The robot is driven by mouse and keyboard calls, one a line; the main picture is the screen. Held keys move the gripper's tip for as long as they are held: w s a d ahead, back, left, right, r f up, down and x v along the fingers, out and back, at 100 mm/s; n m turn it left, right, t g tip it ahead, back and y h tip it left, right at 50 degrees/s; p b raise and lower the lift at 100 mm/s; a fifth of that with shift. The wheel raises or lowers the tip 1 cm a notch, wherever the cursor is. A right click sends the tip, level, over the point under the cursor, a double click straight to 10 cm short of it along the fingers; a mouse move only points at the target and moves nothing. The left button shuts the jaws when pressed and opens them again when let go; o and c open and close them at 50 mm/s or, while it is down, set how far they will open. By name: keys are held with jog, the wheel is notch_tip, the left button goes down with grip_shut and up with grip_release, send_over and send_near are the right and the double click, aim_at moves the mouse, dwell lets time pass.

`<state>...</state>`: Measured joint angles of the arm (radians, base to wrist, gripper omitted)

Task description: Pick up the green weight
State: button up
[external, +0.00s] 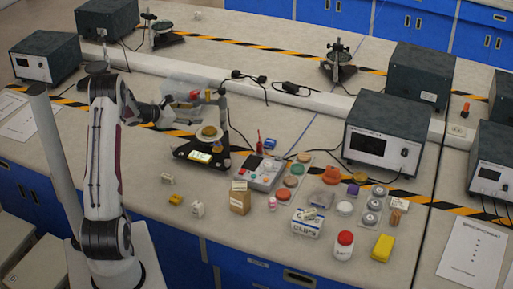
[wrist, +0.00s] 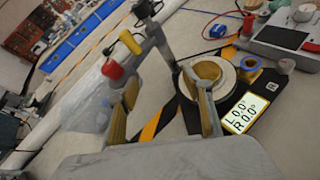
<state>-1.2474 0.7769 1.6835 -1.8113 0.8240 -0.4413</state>
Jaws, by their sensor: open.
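I cannot make out either one in the wrist view. My gripper (external: 172,112) is well to the left of the discs, raised beside the balance-like instrument. In the wrist view my gripper (wrist: 160,88) has its fingers spread with nothing held between them.
The instrument (external: 187,152) has a dark base, lit display, upright and red knob close to my gripper. A keypad box (external: 262,172) stands between it and the discs. A large meter box (external: 385,137) stands behind right. Jars and small boxes crowd the front; the left bench is clearer.

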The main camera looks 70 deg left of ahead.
jog(key=s+a+f+n+y, duration=0.1)
jog(key=s+a+f+n, duration=0.1)
jog(key=s+a+f, duration=0.1)
jog(key=s+a+f+n+g+y, duration=0.1)
jog(key=s+a+f+n+y, duration=0.1)
jog(key=s, duration=0.5)
jog(key=s+a+f+n+g+y, duration=0.1)
jog(key=s+a+f+n, duration=0.2)
jog(key=s+a+f, duration=0.2)
jog(key=shift+s+a+f+n+y, duration=0.1)
jog(key=shift+a+n+y, duration=0.1)
jog(key=shift+a, duration=0.6)
jog(key=shift+s+a+f+n+y, duration=0.1)
jog(key=shift+a+n, duration=0.1)
jog(key=shift+a, duration=0.55)
jog(key=shift+w, duration=0.15)
jog(key=shift+x, duration=1.25)
jog(key=shift+w, duration=0.15)
jog(key=shift+x, duration=2.45)
jog(key=shift+w+r, duration=0.1)
jog(key=shift+w, duration=0.05)
grip_shut()
jog(key=shift+r, duration=0.1)
